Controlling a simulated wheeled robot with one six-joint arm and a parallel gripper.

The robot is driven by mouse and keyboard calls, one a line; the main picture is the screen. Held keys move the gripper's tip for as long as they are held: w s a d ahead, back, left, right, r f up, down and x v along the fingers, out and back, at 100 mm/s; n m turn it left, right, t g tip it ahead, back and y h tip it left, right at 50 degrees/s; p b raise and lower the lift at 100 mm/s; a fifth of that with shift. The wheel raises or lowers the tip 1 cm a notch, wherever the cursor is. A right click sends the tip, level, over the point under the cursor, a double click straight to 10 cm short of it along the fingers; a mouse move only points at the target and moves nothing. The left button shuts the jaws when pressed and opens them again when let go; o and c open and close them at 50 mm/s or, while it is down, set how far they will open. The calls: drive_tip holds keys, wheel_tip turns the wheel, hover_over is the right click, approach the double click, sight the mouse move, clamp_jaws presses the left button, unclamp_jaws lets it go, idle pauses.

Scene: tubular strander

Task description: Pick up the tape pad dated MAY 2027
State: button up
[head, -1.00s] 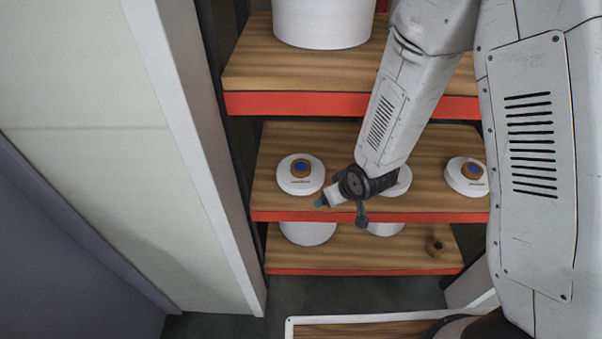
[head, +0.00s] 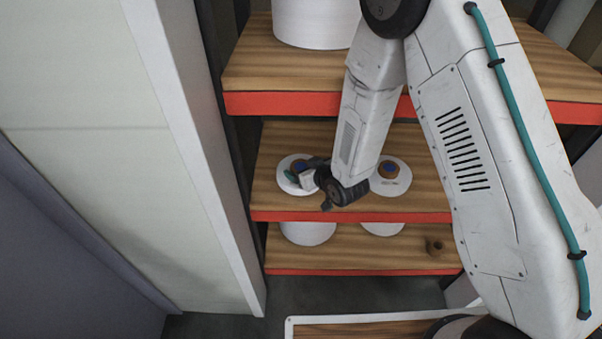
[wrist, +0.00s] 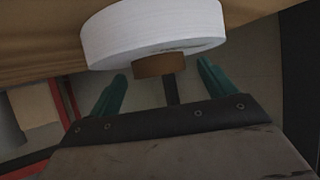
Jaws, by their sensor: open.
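A round white tape pad (head: 284,183) with a brown-and-blue core lies at the left of the middle shelf, partly covered by my gripper (head: 296,174). In the wrist view the white pad (wrist: 150,35) and its brown core (wrist: 160,64) are just ahead of my open teal fingers (wrist: 161,82). The core sits between the finger lines with nothing gripped; whether a finger touches it I cannot tell. A second white pad (head: 398,183) with a similar core lies right of my forearm on the same shelf. No date is readable on either pad.
The middle shelf (head: 325,214) has a red front edge. Above is another wooden shelf (head: 300,75) with a large white roll (head: 312,22). A pale upright panel (head: 205,150) stands close on the left.

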drive_tip(key=shift+w+a+f, duration=0.2)
drive_tip(key=shift+w, duration=0.1)
drive_tip(key=c, duration=1.2)
drive_tip(key=shift+r, duration=0.2)
